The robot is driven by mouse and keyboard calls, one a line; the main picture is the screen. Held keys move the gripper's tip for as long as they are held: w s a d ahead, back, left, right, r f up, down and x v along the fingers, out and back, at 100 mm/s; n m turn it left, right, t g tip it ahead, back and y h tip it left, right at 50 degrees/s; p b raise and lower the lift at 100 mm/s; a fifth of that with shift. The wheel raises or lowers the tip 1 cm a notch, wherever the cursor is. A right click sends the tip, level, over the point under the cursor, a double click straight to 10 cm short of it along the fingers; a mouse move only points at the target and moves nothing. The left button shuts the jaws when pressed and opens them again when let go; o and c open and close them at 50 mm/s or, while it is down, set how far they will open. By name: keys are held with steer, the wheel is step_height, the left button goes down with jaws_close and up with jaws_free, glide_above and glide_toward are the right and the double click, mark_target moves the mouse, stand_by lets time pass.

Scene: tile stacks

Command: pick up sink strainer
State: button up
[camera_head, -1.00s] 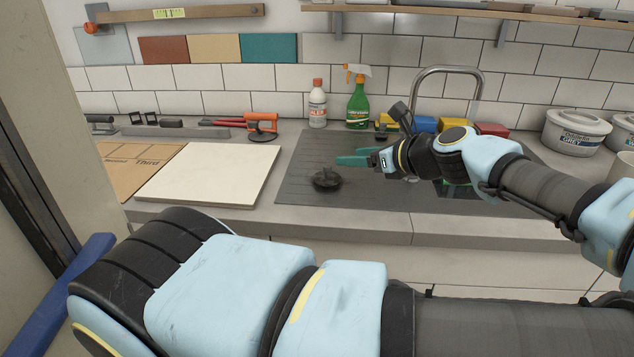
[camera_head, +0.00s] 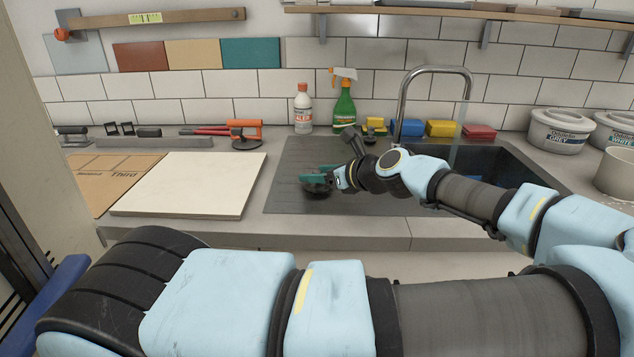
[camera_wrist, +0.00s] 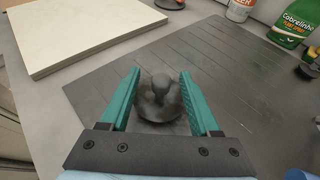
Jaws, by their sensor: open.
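The sink strainer (camera_head: 318,188) is a dark, round piece on the black drainboard beside the sink, partly hidden by my gripper in the head view. In the wrist view the strainer (camera_wrist: 160,100) shows a rounded knob on a wider disc. My gripper (camera_head: 318,176) has teal fingers and is low over the drainboard. In the wrist view my gripper (camera_wrist: 158,85) is open, with one finger on each side of the strainer. I cannot tell whether either finger touches it.
A pale tile (camera_head: 190,185) lies left of the drainboard (camera_head: 290,165). Behind stand a white bottle (camera_head: 303,110) and a green spray bottle (camera_head: 345,105). The sink (camera_head: 490,165) and its faucet (camera_head: 437,70) are to the right. The drainboard's front left is clear.

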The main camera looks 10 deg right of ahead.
steer(key=shift+p+x, duration=0.4)
steer(key=shift+x, duration=1.55)
steer(key=shift+s+d+f, duration=0.1)
steer(key=shift+f, duration=0.1)
steer(key=shift+c, duration=0.2)
jaws_close()
